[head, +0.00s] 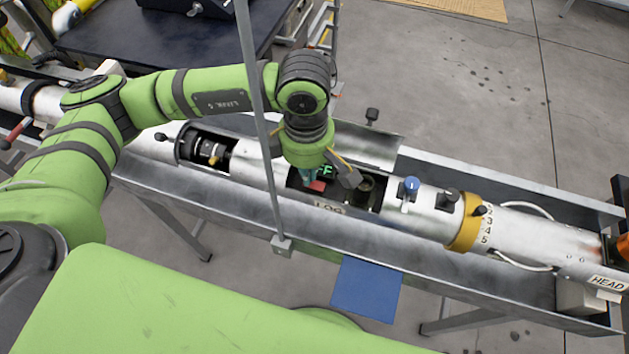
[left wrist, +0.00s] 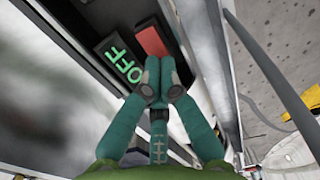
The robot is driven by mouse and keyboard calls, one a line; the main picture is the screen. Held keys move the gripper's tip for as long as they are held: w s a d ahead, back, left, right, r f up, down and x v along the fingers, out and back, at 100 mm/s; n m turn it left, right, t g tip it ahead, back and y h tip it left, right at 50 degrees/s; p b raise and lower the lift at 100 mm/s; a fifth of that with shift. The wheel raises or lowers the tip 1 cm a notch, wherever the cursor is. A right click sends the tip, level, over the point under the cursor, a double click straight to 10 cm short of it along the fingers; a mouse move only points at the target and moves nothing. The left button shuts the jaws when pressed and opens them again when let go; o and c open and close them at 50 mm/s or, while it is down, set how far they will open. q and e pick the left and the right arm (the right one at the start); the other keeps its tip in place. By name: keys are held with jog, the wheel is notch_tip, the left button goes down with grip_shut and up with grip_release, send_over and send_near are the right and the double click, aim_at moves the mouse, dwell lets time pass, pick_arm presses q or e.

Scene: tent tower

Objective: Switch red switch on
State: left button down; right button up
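The red switch (head: 318,187) sits inside an open bay of the long silver tube. In the left wrist view the red switch (left wrist: 152,41) is beside a dark panel (left wrist: 121,63) with green lettering that reads OFF. My left gripper (head: 308,178) reaches down into the bay. In the left wrist view the teal fingers of my left gripper (left wrist: 160,84) are closed together and look empty, with their tips just below the red switch. I cannot tell whether they touch it. My right gripper is not in view.
The silver tube (head: 424,213) lies in a long grey metal trough (head: 510,305). A raised cover (head: 365,145) stands behind the bay. A blue knob (head: 411,186) and a yellow ring (head: 466,222) are to the right. A thin grey post (head: 262,120) crosses in front.

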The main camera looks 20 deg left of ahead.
pick_arm(q)
jog(key=shift+f+b, duration=0.45)
jog(key=shift+b, duration=0.05)
jog(key=shift+r, duration=0.1)
jog(key=shift+r+p, duration=1.4)
jog(key=shift+r, duration=2.1)
